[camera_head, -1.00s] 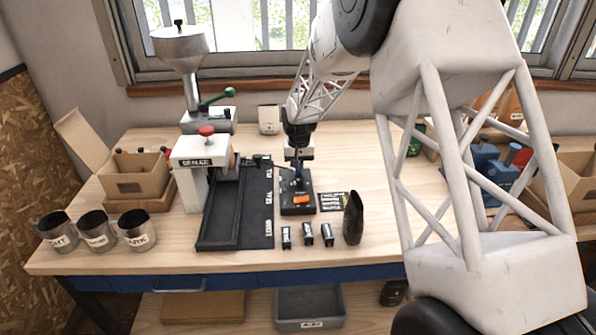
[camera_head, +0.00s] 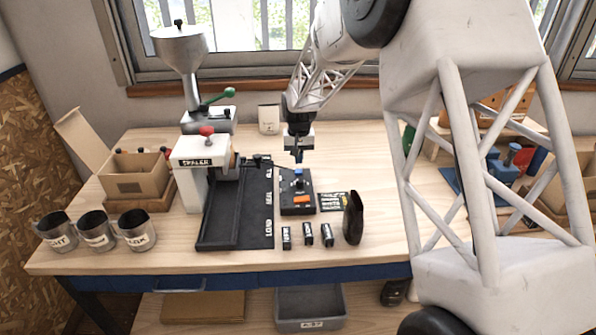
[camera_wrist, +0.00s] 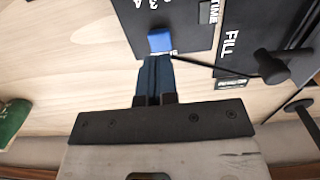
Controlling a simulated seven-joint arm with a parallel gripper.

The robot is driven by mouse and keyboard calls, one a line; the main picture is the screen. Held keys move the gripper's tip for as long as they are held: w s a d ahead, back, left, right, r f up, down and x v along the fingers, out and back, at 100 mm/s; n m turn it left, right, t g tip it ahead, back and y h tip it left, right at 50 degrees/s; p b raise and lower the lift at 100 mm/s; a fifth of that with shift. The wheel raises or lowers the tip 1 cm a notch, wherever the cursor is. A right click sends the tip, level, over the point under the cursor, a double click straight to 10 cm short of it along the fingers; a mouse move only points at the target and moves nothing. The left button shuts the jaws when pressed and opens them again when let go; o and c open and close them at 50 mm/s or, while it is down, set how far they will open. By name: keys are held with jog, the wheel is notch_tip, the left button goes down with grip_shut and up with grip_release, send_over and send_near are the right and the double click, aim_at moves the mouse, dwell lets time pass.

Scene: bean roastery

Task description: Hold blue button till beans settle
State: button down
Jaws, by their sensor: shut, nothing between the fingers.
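The black control box (camera_head: 298,205) stands on the table right of the black tray, with an orange patch on its face. Its blue button (camera_head: 299,172) is at the back end and also shows in the wrist view (camera_wrist: 160,41). My gripper (camera_head: 298,161) is shut and empty, pointing down above the button. In the wrist view the closed dark fingers (camera_wrist: 154,62) reach towards the button; the head view shows a small gap between them. A dark upright bag (camera_head: 353,218) stands right of the box. No beans can be made out.
Several metal cups (camera_head: 135,230) are at the left front. Three small black-and-white pieces (camera_head: 308,234) lie before the box. A dark lever (camera_wrist: 270,65) is beside the fingers.

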jog(key=shift+r, duration=1)
jog(key=shift+s+d+r, duration=0.1)
jog(key=shift+s+r, duration=0.05)
jog(key=shift+r, duration=0.05)
jog(key=s+d+r, duration=0.3)
jog(key=s+r, duration=0.2)
jog(key=s, duration=0.3)
jog(key=s+d+r+t, duration=0.1)
jog(key=s+d+r, duration=0.1)
jog(key=s+r, duration=0.45)
jog(key=s+d+r, duration=0.3)
jog(key=s+r, duration=0.1)
jog(key=s, duration=0.6)
jog(key=s+d, duration=0.2)
jog(key=s, duration=1.1)
jog(key=s+d+t, duration=0.1)
jog(key=s+d, duration=0.1)
jog(key=s, duration=1)
jog(key=shift+s+f+t, duration=0.25)
jog(key=shift+s+t, duration=0.05)
jog(key=shift+s, duration=0.1)
